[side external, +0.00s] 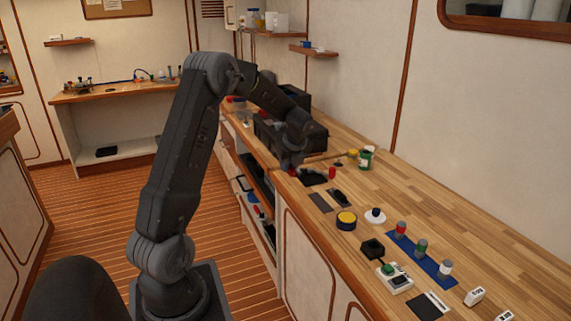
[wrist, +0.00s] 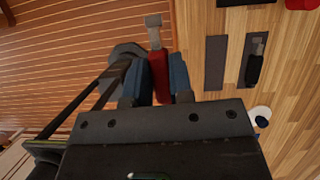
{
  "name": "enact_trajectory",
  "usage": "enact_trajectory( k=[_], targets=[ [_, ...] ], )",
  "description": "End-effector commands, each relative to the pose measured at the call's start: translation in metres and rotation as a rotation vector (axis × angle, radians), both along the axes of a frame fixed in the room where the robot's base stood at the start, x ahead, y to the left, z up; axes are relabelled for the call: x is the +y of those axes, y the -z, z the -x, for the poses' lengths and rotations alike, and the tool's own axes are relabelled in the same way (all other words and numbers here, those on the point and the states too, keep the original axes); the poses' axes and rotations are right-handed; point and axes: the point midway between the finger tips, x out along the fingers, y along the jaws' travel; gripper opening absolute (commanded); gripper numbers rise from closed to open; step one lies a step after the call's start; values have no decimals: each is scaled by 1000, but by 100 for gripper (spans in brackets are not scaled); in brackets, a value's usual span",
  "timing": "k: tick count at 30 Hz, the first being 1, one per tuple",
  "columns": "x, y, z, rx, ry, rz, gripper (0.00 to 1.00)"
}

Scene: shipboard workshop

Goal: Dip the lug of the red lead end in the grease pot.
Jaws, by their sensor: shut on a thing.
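My gripper (wrist: 160,78) is shut on the red lead end (wrist: 159,74), which sits between its two blue fingers. The grey metal lug (wrist: 154,30) sticks out past the fingertips and touches nothing that I can see. In the side view my gripper (side external: 291,167) is at the bench's front edge, and a bit of red shows at its tip. A squat dark pot with a yellow top (side external: 346,219) stands near the front edge, and a green tin (side external: 366,158) stands farther back. I cannot tell for sure which is the grease pot.
Two dark strips lie beside my gripper, one bare (wrist: 215,62), one bearing a black lead end (wrist: 255,67). A white dish with a dark knob (side external: 375,217) and a blue mat with several coloured cylinders (side external: 435,270) lie nearer. The back right of the bench is clear.

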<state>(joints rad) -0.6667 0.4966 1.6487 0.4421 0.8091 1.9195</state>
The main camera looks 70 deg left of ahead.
Motion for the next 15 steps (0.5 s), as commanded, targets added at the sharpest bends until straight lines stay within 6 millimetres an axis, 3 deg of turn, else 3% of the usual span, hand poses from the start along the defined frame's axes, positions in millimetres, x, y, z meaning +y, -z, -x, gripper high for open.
enact_trajectory(
  k=[5, 9, 15],
  targets=[
    [-37, 4, -43, 1, -151, -1, 2],
    [-88, 7, -83, 3, -346, -1, 2],
    [-157, 9, -119, 2, -585, -1, 2]
  ],
)
